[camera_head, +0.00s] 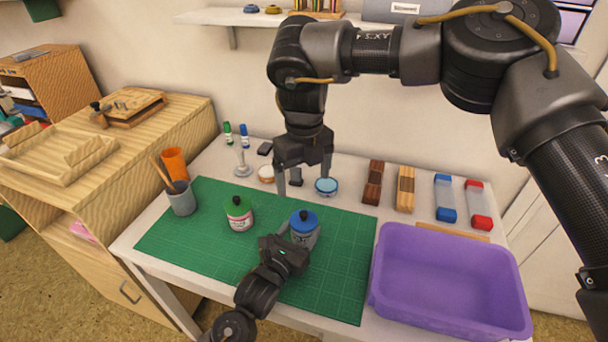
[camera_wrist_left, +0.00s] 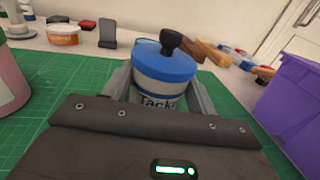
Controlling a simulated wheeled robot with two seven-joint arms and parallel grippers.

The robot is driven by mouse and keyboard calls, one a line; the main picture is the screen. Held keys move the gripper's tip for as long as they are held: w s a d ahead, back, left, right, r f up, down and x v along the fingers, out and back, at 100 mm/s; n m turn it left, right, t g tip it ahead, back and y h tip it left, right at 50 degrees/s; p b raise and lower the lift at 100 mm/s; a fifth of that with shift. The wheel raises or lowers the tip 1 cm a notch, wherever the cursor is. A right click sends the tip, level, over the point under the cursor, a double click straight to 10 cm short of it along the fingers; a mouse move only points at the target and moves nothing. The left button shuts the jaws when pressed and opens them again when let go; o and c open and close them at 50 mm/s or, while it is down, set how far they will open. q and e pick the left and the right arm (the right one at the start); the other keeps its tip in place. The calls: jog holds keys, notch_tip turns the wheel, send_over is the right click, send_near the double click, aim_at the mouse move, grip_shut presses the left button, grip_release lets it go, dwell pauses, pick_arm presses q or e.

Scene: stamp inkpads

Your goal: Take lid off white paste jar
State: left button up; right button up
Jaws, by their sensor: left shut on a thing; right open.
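A pale jar with a blue lid and a black knob (camera_head: 303,228) stands upright on the green cutting mat (camera_head: 200,245). Part of its label, "Tack", shows in the left wrist view (camera_wrist_left: 158,88). My left gripper (camera_head: 294,244) is shut on the jar's body, one finger on each side, below the lid. The lid sits on the jar. My right gripper (camera_head: 304,184) is open and empty, pointing down above the mat's back edge, behind and above the jar. A second jar with a green lid (camera_head: 239,213) stands to the left, apart from both grippers.
A purple bin (camera_head: 450,283) stands on the right. A blue-topped tub (camera_head: 326,186) and an orange-and-white tub (camera_head: 266,173) are behind the mat. A grey cup (camera_head: 182,199) holds sticks at the left. Wooden blocks (camera_head: 405,189) lie at the back right. The mat's front left is clear.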

aim_at(304, 213)
jog(key=shift+f, duration=0.1)
notch_tip(304, 213, down, 12)
jog(key=shift+r, duration=0.1)
dwell(0.4)
jog(key=c, duration=1.2)
jog(key=shift+r, duration=0.2)
jog(key=shift+r, duration=0.9)
